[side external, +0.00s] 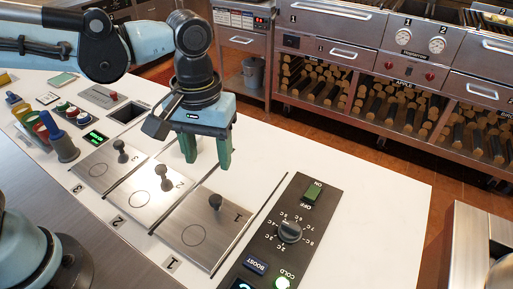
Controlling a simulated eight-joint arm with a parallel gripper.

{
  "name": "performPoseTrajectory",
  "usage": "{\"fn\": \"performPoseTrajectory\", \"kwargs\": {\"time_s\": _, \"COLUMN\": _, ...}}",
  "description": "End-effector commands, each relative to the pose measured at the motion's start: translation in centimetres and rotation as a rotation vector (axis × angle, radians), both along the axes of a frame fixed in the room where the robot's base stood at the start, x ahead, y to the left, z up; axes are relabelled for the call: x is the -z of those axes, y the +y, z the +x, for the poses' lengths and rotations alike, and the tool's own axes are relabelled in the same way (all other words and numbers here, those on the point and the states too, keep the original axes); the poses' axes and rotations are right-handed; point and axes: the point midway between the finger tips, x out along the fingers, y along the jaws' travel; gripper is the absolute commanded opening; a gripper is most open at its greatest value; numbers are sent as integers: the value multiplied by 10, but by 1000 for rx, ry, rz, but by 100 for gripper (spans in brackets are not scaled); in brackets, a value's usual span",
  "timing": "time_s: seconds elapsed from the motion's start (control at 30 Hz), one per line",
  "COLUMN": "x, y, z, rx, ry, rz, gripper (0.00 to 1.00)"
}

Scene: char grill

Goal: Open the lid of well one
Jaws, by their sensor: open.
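The lid of well one (196,238) is a flat steel plate marked 1, lying closed in the white counter. Its dark knob handle (215,203) stands upright near the far end. My gripper (207,160) points down with green fingers spread apart and nothing between them. It is above the counter, beyond the lids of wells one and two, apart from the knob of lid one and up and left of it in the picture.
Lid two (148,198) and lid three (102,168), each with a dark knob, lie closed to the left. A control panel (285,235) with a dial and switches is on the right. The white counter (350,185) is clear at the far right.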

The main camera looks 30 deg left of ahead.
Motion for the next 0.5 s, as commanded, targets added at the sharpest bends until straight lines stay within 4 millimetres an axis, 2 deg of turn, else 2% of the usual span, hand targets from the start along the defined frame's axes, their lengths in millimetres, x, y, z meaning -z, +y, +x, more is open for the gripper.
{"fn": "performPoseTrajectory", "kwargs": {"time_s": 0.5, "x": 70, "y": 0, "z": 1, "rx": 1, "ry": -3, "rz": -2, "gripper": 55}}
